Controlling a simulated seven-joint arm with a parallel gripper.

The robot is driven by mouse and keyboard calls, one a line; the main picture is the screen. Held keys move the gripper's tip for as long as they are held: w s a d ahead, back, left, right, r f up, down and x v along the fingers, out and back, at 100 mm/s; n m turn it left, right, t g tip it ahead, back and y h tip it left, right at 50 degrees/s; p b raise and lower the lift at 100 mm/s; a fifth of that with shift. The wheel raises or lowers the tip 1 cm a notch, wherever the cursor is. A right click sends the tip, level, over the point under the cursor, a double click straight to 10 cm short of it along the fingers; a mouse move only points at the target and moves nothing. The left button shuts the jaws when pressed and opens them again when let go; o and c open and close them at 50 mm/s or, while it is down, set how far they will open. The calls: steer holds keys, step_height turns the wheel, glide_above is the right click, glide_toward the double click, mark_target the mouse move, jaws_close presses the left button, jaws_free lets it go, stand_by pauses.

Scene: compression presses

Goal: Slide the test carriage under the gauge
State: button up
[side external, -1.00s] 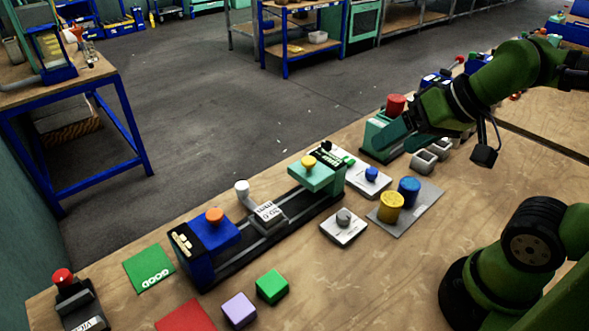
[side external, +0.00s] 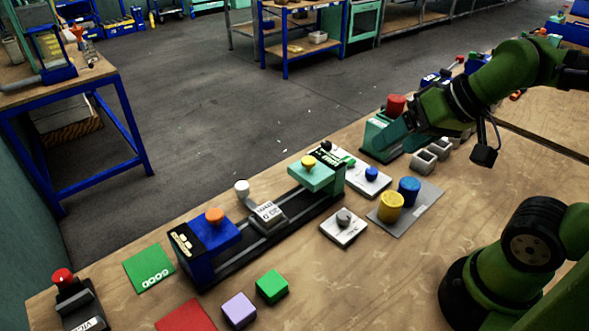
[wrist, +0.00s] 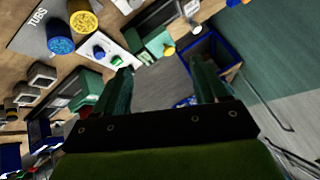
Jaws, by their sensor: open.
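A low dark rail (side external: 235,262) runs diagonally across the left part of the table. A small grey carriage (side external: 268,216) with a white printed label sits mid-rail, beside a white round knob (side external: 242,187). A blue block with an orange knob (side external: 214,216) stands at the rail's left end, and a teal block with a yellow knob (side external: 308,162) at its right end. I cannot tell which part is the gauge. My gripper (side external: 408,120) is up and right of the rail, by a teal machine with a red cap (side external: 396,104). In the wrist view its fingers (wrist: 162,68) are apart, nothing between them.
Yellow (side external: 390,207) and blue (side external: 409,190) cylinders stand on a grey plate right of the rail. Green (side external: 272,286) and lilac (side external: 239,310) blocks lie in front. The right-hand tabletop is clear up to my arm's base.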

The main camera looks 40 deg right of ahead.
steer(key=shift+a+f, duration=0.25)
steer(key=shift+a, duration=0.1)
steer(key=shift+c, duration=0.9)
steer(key=n+g+h, duration=0.1)
steer(key=g+h, duration=0.2)
glide_above(242, 185)
steer(key=s+a, duration=0.2)
steer(key=s, duration=0.5)
step_height(242, 185, down, 5)
steer(key=x, duration=1.6)
steer(key=shift+w+d+r, duration=0.1)
steer(key=shift+w+d, duration=0.1)
steer(key=shift+w, duration=0.15)
jaws_close()
